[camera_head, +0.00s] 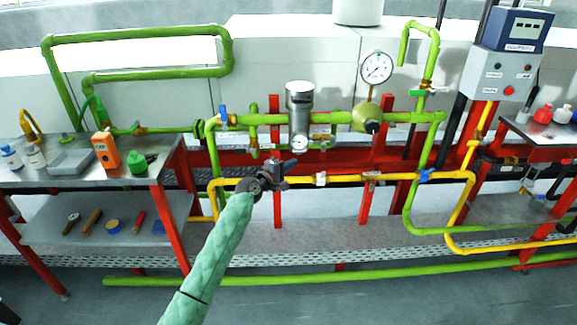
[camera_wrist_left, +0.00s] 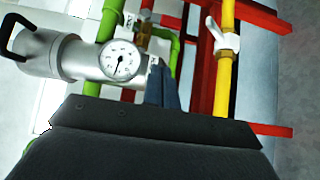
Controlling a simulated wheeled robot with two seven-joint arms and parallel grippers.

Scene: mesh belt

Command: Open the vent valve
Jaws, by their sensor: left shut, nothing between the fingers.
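My left gripper (camera_head: 289,163) is shut and empty in front of the pipework, just below the silver cylinder (camera_head: 300,100) and its small gauge (camera_head: 299,142). In the left wrist view its closed fingers (camera_wrist_left: 162,88) point at the pipes beside that gauge (camera_wrist_left: 121,60). No label marks the vent valve, so I cannot tell which it is. A valve with a white handle (camera_head: 320,179) sits on the yellow pipe, right of the gripper; it also shows in the left wrist view (camera_wrist_left: 222,40). Other valves have a blue lever (camera_head: 223,115), a green handle (camera_head: 418,92) and a blue handle (camera_head: 425,175).
A large dial gauge (camera_head: 376,68) stands above the green pipe (camera_head: 400,117). A bench (camera_head: 75,178) with tools is at the left, and a control box (camera_head: 500,75) at the right. Red frame posts (camera_head: 368,203) stand behind the yellow pipe (camera_head: 345,179).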

